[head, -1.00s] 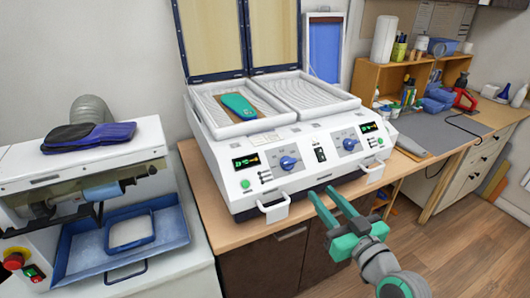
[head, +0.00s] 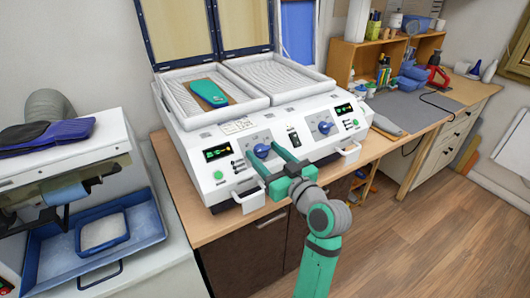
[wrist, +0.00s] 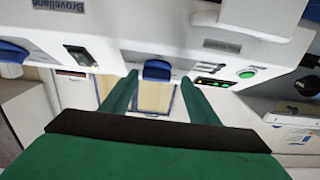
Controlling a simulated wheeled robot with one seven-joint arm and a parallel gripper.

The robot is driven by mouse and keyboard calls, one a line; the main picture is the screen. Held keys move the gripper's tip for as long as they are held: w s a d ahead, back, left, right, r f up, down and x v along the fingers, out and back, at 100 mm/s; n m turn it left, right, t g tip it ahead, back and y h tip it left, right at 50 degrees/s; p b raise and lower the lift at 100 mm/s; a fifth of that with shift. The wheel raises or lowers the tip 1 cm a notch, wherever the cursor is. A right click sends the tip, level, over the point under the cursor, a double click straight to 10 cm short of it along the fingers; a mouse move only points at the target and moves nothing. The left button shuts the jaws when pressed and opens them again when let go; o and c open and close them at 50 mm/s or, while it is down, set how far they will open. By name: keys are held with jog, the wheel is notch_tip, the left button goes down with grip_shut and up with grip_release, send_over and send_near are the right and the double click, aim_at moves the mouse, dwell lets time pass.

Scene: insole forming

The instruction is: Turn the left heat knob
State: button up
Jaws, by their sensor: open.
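The left heat knob (head: 262,151) is blue and sits on the white machine's front panel, beside the left green display (head: 216,153). My gripper (head: 267,158) is open at this knob, with its green fingers pointing at the panel. In the wrist view the blue knob (wrist: 157,70) shows between and just beyond the two fingertips (wrist: 159,80). A gap shows on each side, and I see no finger closed on it. The right heat knob (head: 325,128) is further right, clear of my gripper.
White handles (head: 249,202) stick out from the machine's front below the panel. A teal insole (head: 208,93) lies in the left tray. A blue tray (head: 140,226) is at the left. The floor (head: 420,220) at the right is clear.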

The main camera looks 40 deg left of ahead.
jog(key=shift+w+a, duration=0.25)
jog(key=shift+a, duration=0.05)
jog(key=shift+w+d, duration=0.1)
jog(key=shift+w, duration=0.05)
jog(key=c, duration=0.9)
jog(key=shift+w+d+t, duration=0.15)
jog(key=shift+w+t, duration=0.05)
jog(key=shift+t, duration=0.1)
jog(key=shift+c, duration=0.7)
